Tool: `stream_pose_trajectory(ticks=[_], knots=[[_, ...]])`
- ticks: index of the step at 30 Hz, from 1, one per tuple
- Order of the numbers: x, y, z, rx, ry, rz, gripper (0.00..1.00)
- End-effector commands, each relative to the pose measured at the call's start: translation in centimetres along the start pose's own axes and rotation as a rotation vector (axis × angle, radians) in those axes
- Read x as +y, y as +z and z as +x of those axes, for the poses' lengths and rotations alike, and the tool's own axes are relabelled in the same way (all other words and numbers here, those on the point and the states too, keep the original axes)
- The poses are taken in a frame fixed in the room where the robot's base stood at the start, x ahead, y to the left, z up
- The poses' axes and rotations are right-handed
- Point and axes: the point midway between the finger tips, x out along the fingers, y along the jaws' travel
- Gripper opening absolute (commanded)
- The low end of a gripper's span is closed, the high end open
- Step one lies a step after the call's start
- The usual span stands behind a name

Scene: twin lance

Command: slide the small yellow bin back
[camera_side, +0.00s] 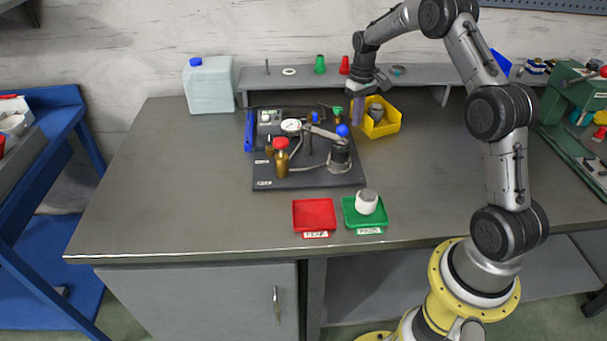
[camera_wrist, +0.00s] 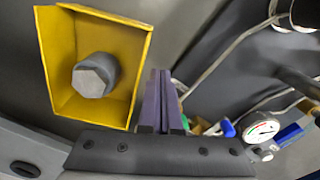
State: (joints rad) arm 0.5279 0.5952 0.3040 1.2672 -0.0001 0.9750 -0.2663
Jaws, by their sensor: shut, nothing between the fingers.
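The small yellow bin (camera_side: 390,127) stands on the bench at the back, just right of the black fixture board and in front of the raised shelf. It holds a grey hex-headed part (camera_side: 375,112). The yellow bin (camera_wrist: 142,75) fills the upper left of the wrist view, with the grey part (camera_wrist: 92,78) inside. My gripper (camera_side: 358,122) points down beside the bin's left side. In the wrist view its purple fingers (camera_wrist: 163,85) are together and empty, close to the bin wall; I cannot tell if they touch it.
The black fixture board (camera_side: 270,175) with a dial gauge, bottles and a clamp arm stands close left of my gripper. The raised shelf (camera_side: 420,76) runs behind. A red tray (camera_side: 310,222) and a green tray (camera_side: 353,218) with a white part sit at the front. The bench right of the bin is clear.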

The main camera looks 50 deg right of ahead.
Motion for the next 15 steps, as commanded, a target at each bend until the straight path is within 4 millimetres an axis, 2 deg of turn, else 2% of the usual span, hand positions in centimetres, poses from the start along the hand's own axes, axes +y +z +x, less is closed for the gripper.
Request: stream_pose_trajectory(ticks=[6,15], knots=[[0.0,0.0,-1.7,0.003,0.001,0.000,0.00],[0.0,0.0,-2.6,0.001,0.000,0.000,0.00]])
